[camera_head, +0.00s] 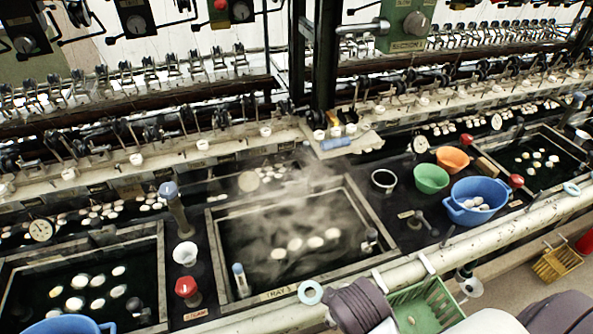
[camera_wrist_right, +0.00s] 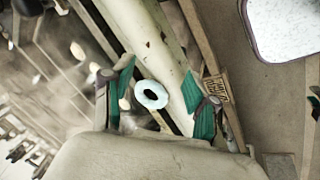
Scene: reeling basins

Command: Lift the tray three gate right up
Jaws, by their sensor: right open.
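Tray three (camera_head: 352,190) is the steaming middle basin in the head view, with a label on its front rim and several pale cocoons in dark water. A blue-topped upright handle (camera_head: 240,281) stands at its front left, and a small dark fitting (camera_head: 371,238) at its right side. I cannot tell for sure which is the gate. A pale blue ring (camera_head: 310,292) is at the front rail. My right gripper (camera_wrist_right: 161,95) is open in the right wrist view, its green-padded fingers on either side of the ring (camera_wrist_right: 151,95), which it does not grip. My left gripper is not in view.
A thick pale rail (camera_head: 520,230) runs along the front. Blue (camera_head: 478,199), green (camera_head: 431,178) and orange (camera_head: 453,159) bowls stand right of the tray. Red-topped (camera_head: 187,287) and blue-topped (camera_head: 170,195) levers stand left. A green basket (camera_head: 425,306) is below the rail.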

